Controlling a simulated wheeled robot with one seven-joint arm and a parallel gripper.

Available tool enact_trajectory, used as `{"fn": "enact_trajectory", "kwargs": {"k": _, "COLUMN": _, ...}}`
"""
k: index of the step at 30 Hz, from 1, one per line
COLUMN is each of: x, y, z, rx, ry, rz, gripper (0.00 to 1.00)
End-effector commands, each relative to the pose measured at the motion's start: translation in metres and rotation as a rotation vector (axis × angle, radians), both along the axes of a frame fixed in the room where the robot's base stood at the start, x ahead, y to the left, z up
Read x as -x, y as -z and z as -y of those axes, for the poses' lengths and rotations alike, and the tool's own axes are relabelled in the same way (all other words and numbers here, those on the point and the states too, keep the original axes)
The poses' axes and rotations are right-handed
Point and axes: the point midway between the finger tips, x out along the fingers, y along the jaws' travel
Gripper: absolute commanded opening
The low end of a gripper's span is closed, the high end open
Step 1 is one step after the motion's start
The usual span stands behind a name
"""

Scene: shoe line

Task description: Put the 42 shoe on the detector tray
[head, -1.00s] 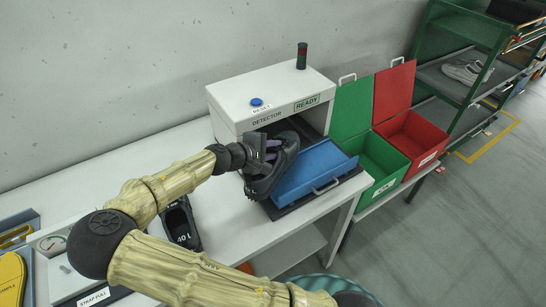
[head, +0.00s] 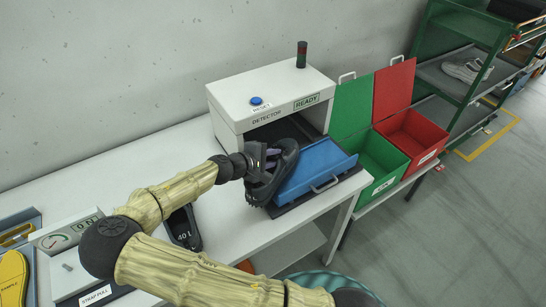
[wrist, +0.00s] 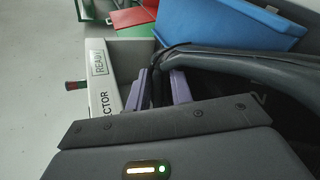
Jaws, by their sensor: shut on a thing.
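My gripper (head: 262,160) is shut on a black shoe (head: 275,180), which it holds tilted at the left edge of the blue detector tray (head: 318,166). In the wrist view the purple finger pads (wrist: 166,88) grip the dark shoe (wrist: 235,75), with the blue tray (wrist: 225,22) beyond it. No size label on the held shoe can be read. I cannot tell whether the shoe touches the tray. The tray is pulled out from the white detector (head: 270,95), whose sign reads READY.
Another black shoe (head: 183,228), marked 40 L, lies on the table left of the tray. Open green (head: 383,170) and red (head: 412,138) bins stand right of the detector. A rack (head: 450,75) with light shoes is farther right. A strap-pull gauge (head: 62,238) is at the left.

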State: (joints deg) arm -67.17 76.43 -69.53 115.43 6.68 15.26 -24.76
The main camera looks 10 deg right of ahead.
Motion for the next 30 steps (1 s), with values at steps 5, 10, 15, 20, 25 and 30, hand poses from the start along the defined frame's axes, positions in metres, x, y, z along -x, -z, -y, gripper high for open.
{"fn": "enact_trajectory", "kwargs": {"k": 5, "x": 0.0, "y": 0.005, "z": 0.0, "rx": 0.001, "ry": -0.001, "rz": 0.0, "gripper": 0.0}}
{"fn": "enact_trajectory", "kwargs": {"k": 10, "x": 0.0, "y": 0.009, "z": 0.0, "rx": 0.001, "ry": -0.001, "rz": 0.0, "gripper": 0.0}}
{"fn": "enact_trajectory", "kwargs": {"k": 15, "x": 0.0, "y": 0.011, "z": 0.0, "rx": 0.0, "ry": 0.0, "rz": -0.001, "gripper": 0.34}}
{"fn": "enact_trajectory", "kwargs": {"k": 20, "x": 0.0, "y": 0.011, "z": 0.0, "rx": 0.0, "ry": 0.0, "rz": -0.001, "gripper": 0.44}}
{"fn": "enact_trajectory", "kwargs": {"k": 25, "x": 0.0, "y": 0.01, "z": 0.0, "rx": 0.0, "ry": 0.0, "rz": -0.001, "gripper": 0.44}}
{"fn": "enact_trajectory", "kwargs": {"k": 30, "x": 0.0, "y": -0.001, "z": 0.0, "rx": -0.001, "ry": 0.0, "rz": 0.001, "gripper": 0.44}}
